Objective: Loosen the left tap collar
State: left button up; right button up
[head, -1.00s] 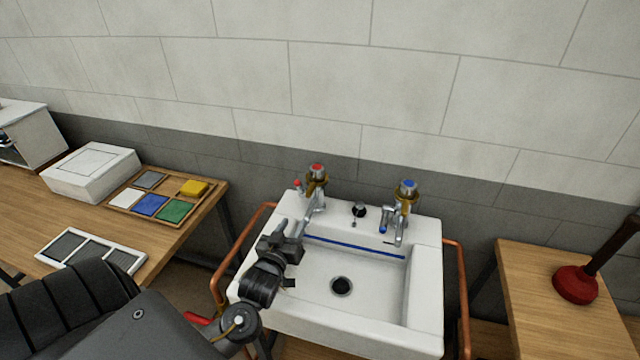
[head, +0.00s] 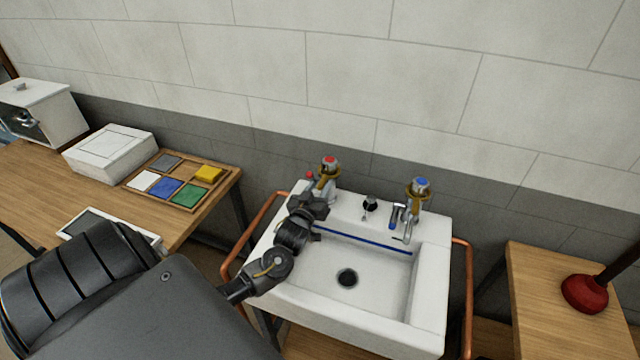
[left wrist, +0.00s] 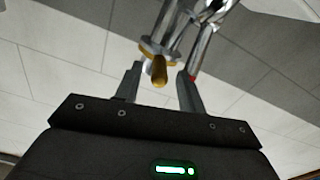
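The left tap (head: 330,162) has a red top and a brass collar (head: 327,174) with a lug, at the back left of the white sink (head: 432,275). My left gripper (head: 318,199) is just in front of it and hides its spout in the head view. In the left wrist view, the brass collar lug (left wrist: 159,72) shows between the two spread fingers of my left gripper (left wrist: 160,70). The fingers look apart from it; I cannot tell how deep it lies between them. The right tap (head: 419,190) has a blue top and brass collar. My right gripper is out of view.
A copper rail (head: 240,245) runs along the sink's left side, another (head: 466,300) along its right. A bench on the left holds a white box (head: 110,150) and a tray (head: 215,190) of coloured pieces. A red plunger (head: 584,294) stands on the right bench.

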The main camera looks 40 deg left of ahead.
pick_arm(q)
jog(key=shift+w+a, duration=0.15)
jog(key=shift+w, duration=0.5)
grip_shut()
